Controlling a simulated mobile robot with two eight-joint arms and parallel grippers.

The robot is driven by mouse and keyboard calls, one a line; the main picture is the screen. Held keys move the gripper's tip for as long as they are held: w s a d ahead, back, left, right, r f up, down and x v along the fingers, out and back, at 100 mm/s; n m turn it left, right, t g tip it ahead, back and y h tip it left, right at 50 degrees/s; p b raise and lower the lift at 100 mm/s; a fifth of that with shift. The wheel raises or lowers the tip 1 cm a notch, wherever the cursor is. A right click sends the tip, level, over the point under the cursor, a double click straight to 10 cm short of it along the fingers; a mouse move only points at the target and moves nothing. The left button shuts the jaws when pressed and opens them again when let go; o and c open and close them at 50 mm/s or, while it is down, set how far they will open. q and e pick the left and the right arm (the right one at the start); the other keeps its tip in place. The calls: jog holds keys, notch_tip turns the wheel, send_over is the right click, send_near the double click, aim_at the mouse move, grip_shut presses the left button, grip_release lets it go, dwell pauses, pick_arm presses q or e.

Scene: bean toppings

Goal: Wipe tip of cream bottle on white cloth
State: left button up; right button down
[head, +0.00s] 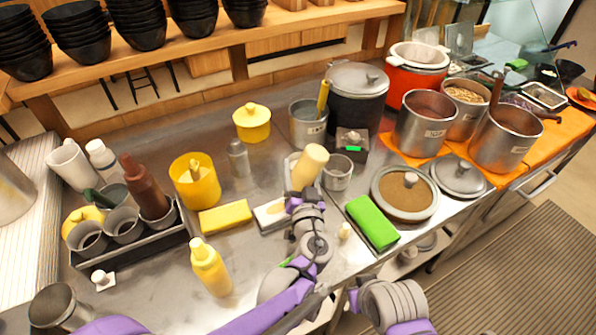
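The cream bottle (309,163) is pale yellow and tilted, with its broad end up. My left gripper (303,196) is around its lower part, and the bottle's tip is hidden behind the gripper. The folded white cloth (268,216) lies on the steel counter just left of my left gripper, and the gripper and wrist cover part of it. I cannot tell whether the tip touches the cloth. Of my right arm only grey and purple links show at the bottom; its gripper is not visible.
A yellow cloth (225,217) lies left of the white one, and a green cloth (372,222) lies to the right. A yellow squeeze bottle (210,268) stands in front. A metal cup (338,171) stands close right of the held bottle. Pots (426,124) fill the right side.

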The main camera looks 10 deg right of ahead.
pick_arm(q)
notch_tip(320, 180, up, 6)
jog(key=p, duration=0.4)
jog(key=shift+p, duration=0.35)
